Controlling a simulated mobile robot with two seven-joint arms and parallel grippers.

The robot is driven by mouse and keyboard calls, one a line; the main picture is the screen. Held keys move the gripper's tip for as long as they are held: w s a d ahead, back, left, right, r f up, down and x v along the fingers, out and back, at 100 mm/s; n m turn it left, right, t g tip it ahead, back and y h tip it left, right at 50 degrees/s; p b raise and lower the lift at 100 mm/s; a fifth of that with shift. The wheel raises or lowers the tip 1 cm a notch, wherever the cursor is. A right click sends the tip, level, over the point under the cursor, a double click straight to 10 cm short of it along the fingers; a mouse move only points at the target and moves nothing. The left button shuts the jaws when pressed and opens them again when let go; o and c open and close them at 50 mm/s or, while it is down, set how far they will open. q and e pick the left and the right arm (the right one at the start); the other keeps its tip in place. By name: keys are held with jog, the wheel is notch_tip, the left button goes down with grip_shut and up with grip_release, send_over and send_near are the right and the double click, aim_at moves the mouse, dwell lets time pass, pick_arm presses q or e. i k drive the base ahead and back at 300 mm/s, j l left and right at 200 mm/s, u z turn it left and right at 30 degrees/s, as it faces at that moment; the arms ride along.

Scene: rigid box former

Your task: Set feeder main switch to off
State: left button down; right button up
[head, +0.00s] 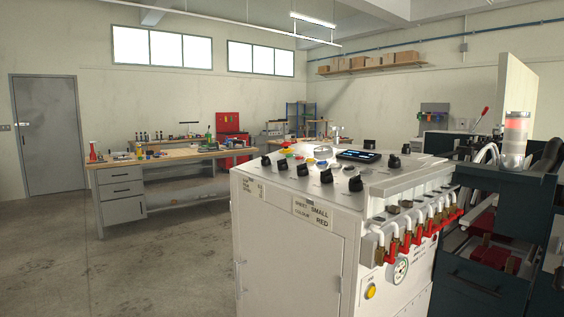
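A white machine cabinet (290,240) stands in the foreground at right of centre. Its sloped top carries several black rotary knobs, among them a front knob (326,176), a front right knob (355,183) and a back knob (392,161). Coloured buttons (309,161) and a small dark display (358,155) lie between them. The knob labels are too small to read, so I cannot tell which one is the feeder main switch or how it is set. Neither of my grippers shows in the head view.
Pipes with red valve handles (418,237), a gauge (399,271) and a yellow button (370,291) stick out from the cabinet's right side. A workbench (160,163) is behind. Floor at left is clear.

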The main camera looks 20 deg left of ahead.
aim_at(266, 161)
jog(key=i+j+z, duration=0.1)
jog(key=j, duration=0.95)
jog(key=i+j, duration=0.1)
jog(key=j, duration=1)
jog(key=z, duration=0.05)
